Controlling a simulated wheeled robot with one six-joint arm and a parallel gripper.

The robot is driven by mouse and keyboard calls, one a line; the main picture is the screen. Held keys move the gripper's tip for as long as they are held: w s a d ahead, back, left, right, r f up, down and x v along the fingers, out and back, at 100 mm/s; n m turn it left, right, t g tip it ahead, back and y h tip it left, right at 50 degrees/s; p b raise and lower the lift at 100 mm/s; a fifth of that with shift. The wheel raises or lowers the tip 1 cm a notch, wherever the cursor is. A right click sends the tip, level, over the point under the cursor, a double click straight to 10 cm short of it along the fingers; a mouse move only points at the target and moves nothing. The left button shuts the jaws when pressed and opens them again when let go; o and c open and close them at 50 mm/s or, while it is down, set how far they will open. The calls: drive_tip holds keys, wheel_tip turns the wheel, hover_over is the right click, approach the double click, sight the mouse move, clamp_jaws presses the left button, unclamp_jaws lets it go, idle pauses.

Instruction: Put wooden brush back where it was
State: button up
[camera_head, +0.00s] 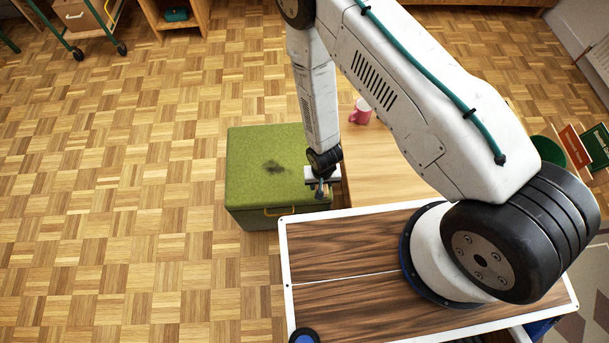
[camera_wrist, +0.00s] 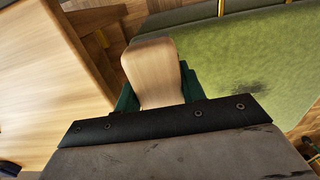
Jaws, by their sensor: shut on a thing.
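The wooden brush (camera_wrist: 152,68) shows in the wrist view as a smooth, pale wooden piece with a rounded end. My gripper (camera_wrist: 156,92) is shut on it, with a dark green finger on each side. The brush's lower part is hidden behind the gripper body. In the head view my gripper (camera_head: 321,186) is at the right edge of the green box (camera_head: 245,190), close to the wooden table (camera_head: 380,165). The brush is too small and too covered to make out clearly there. Whether it touches the box or table, I cannot tell.
The box top has a dark smudge and is otherwise bare. A pink mug (camera_head: 359,115) stands on the table's far left part. Books (camera_head: 575,146) and a green round thing (camera_head: 546,151) are at the right. Parquet floor (camera_head: 120,200) left of the box is clear.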

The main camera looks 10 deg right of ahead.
drive_tip(key=w+a, duration=0.4)
drive_tip(key=w, duration=0.1)
drive_tip(key=shift+w+a+f, duration=0.1)
drive_tip(key=shift+a+f, duration=0.05)
drive_tip(key=shift+f, duration=0.2)
drive_tip(key=shift+w+a+f, duration=0.15)
drive_tip(key=shift+f, duration=0.75)
drive_tip(key=shift+w+a+f, duration=0.1)
drive_tip(key=shift+w+f, duration=0.05)
drive_tip(key=shift+f, duration=0.7)
drive_tip(key=shift+f, duration=0.15)
drive_tip(key=o, duration=1)
drive_tip(key=shift+o, duration=0.2)
wheel_tip(320, 180, up, 12)
drive_tip(key=shift+r, duration=0.25)
